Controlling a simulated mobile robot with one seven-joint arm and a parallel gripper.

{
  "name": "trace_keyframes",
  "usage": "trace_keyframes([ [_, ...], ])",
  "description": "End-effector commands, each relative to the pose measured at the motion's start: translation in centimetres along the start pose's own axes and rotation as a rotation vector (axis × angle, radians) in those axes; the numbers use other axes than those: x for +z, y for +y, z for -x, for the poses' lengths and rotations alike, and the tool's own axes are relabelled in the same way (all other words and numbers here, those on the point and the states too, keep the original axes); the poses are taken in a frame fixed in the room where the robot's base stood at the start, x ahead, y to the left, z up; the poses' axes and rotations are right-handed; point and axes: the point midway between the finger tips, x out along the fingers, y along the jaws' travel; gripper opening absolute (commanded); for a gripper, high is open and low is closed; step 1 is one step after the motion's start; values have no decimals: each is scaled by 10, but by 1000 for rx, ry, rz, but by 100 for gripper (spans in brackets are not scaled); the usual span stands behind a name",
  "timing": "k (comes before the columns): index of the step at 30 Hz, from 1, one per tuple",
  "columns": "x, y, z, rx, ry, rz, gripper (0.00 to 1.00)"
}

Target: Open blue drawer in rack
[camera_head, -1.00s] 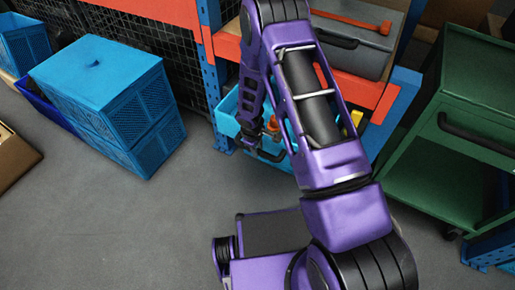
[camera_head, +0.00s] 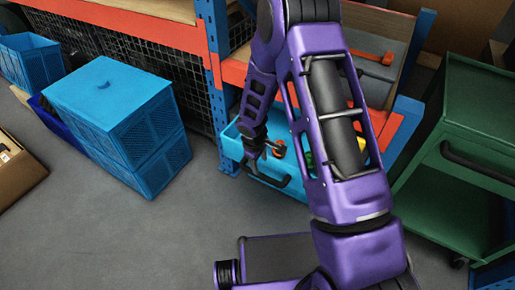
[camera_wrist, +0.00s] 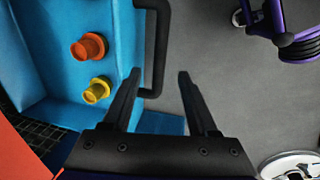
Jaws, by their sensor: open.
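The blue drawer (camera_head: 234,146) sits low in the rack and stands out from it, with its inside showing. Its dark bar handle (camera_head: 270,181) is on the front. In the wrist view the drawer (camera_wrist: 60,60) fills the left side and its handle (camera_wrist: 156,45) runs down the upper middle. My gripper (camera_head: 262,154) is at the drawer front, by the handle. In the wrist view my gripper (camera_wrist: 158,75) is open, and the handle's lower end appears between its fingers. I cannot tell whether they touch it. My arm hides much of the drawer's right side in the head view.
An orange piece (camera_wrist: 88,47) and a yellow piece (camera_wrist: 97,90) lie in the drawer. Stacked blue crates (camera_head: 115,100) stand on the floor to the left. A green cart (camera_head: 465,150) stands to the right. Grey floor (camera_head: 130,235) in front of the crates is clear.

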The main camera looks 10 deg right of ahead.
Motion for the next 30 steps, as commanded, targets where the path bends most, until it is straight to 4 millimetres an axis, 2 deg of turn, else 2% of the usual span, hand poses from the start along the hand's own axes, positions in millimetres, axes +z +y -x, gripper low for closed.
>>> trace_keyframes([
  [1,-1,2,17,2,3,0,59],
  [6,0,1,52,2,2,0,59],
  [12,0,0,76,0,0,1,59],
  [30,0,0,81,-1,0,1,59],
])
